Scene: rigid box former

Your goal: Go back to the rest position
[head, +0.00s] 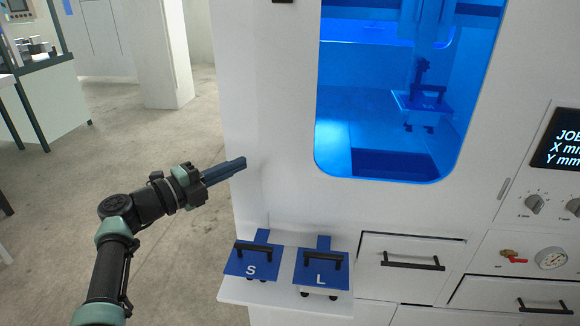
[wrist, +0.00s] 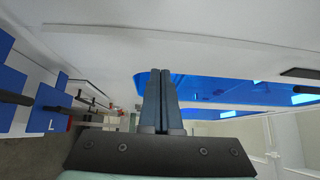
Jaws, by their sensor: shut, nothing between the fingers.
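My gripper (head: 238,165) is raised in front of the white machine, left of its blue-lit window in the head view. Its long dark fingers are shut together with nothing between them. The fingers also show closed in the wrist view (wrist: 162,75), pointing ahead under a pale surface. My arm reaches in from the lower left, and the gripper is apart from the machine's handles and plates as far as the head view shows.
The white machine (head: 285,120) has a blue-lit window (head: 350,120) with a handled plate (head: 425,102) inside. Blue plates marked S (head: 245,268) and L (head: 315,280) sit on a shelf below my gripper. Drawers (head: 400,248) and a control panel are at right. Open floor (head: 190,240) lies left.

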